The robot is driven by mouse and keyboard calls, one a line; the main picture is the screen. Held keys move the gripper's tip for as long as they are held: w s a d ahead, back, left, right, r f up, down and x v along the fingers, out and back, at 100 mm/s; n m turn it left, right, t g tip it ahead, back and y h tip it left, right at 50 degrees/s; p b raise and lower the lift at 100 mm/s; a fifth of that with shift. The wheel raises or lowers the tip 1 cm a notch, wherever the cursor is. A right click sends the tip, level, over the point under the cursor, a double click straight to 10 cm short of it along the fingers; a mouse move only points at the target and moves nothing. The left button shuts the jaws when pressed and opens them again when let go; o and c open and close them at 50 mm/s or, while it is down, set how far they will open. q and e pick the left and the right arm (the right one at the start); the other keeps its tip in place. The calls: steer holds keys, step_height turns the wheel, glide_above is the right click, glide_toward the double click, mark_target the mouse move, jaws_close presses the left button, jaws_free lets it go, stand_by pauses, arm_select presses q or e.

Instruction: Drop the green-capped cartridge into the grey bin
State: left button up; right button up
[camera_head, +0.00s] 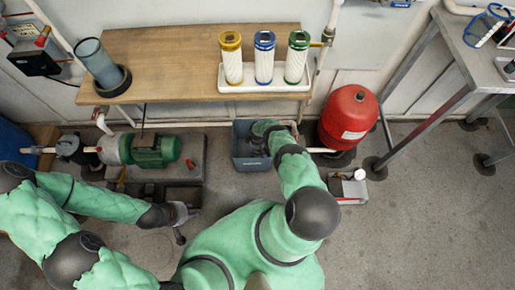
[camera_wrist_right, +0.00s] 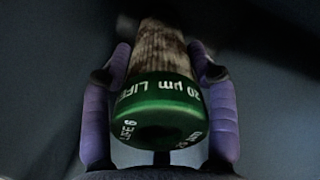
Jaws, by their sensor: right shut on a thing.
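My right gripper (camera_wrist_right: 155,68) is shut around a used cartridge (camera_wrist_right: 157,50) with a green cap (camera_wrist_right: 158,108) and a dirty brown pleated body. The cap faces the right wrist camera, with one finger on each side. In the head view my right arm reaches down into the blue-grey bin (camera_head: 250,164) on the floor under the bench. Its gripper and the cartridge are mostly hidden there by the arm. My left gripper (camera_head: 186,212) hangs low beside the pump base, and its finger opening is unclear.
On the wooden bench (camera_head: 160,50), a white tray holds clean cartridges with yellow, blue and green caps (camera_head: 299,40). A red tank (camera_head: 349,116) stands right of the bin, near a small parts tray (camera_head: 351,199). A green pump (camera_head: 150,151) is left.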

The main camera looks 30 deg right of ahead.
steer(key=shift+f, duration=0.25)
steer(key=o, duration=1.3)
steer(key=shift+s, duration=0.1)
steer(key=shift+o, duration=0.3)
steer(key=shift+a+f, duration=0.1)
steer(key=shift+s, duration=0.15)
steer(key=r+p, duration=0.2)
steer(key=r, duration=0.1)
steer(key=r+p, duration=0.2)
steer(key=r, duration=0.1)
steer(key=r+p, duration=0.2)
steer(key=shift+w+r, duration=0.25)
steer(key=shift+r, duration=0.15)
